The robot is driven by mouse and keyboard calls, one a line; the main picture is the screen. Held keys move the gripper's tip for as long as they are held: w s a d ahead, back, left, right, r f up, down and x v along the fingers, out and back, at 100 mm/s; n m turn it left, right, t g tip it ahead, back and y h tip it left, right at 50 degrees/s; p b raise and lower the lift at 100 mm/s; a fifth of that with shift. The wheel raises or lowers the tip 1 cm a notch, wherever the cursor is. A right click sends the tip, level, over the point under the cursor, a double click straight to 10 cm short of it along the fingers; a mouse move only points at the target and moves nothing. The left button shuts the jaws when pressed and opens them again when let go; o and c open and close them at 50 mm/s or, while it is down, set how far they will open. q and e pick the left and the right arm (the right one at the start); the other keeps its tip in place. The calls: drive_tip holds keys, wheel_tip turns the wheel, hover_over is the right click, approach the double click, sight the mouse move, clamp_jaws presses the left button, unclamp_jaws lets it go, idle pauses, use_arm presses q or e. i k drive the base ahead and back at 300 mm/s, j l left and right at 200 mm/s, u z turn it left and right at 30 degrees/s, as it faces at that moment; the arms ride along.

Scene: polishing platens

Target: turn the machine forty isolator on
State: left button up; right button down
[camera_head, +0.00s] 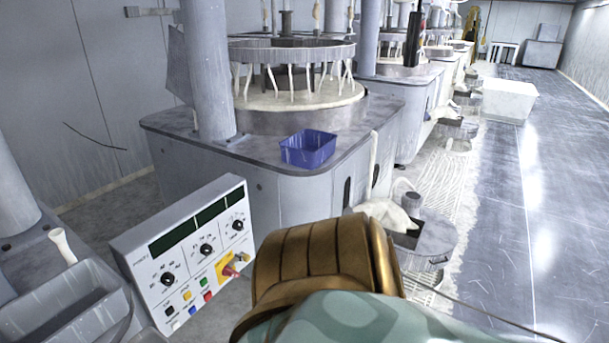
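A tilted grey control panel (190,258) stands at the lower left. Near its lower right corner is a red rotary handle on a yellow plate (229,268), which looks like the isolator. A brass and teal body hides the area just right of the panel. The handle's exact position is too small to read, and I cannot read a machine number. Neither of my grippers can be made out in the head view.
The panel has dark displays (211,215), several black knobs (206,249) and coloured buttons (203,282). A grey trough (68,308) lies left of it. Behind stands a polishing machine (240,155) with a blue bin (308,148). The aisle (535,200) at right is mostly clear.

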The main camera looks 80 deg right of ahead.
sight(226, 272)
drive_tip(key=z, duration=2.2)
drive_tip(key=i+l, duration=0.1)
drive_tip(key=l, duration=0.15)
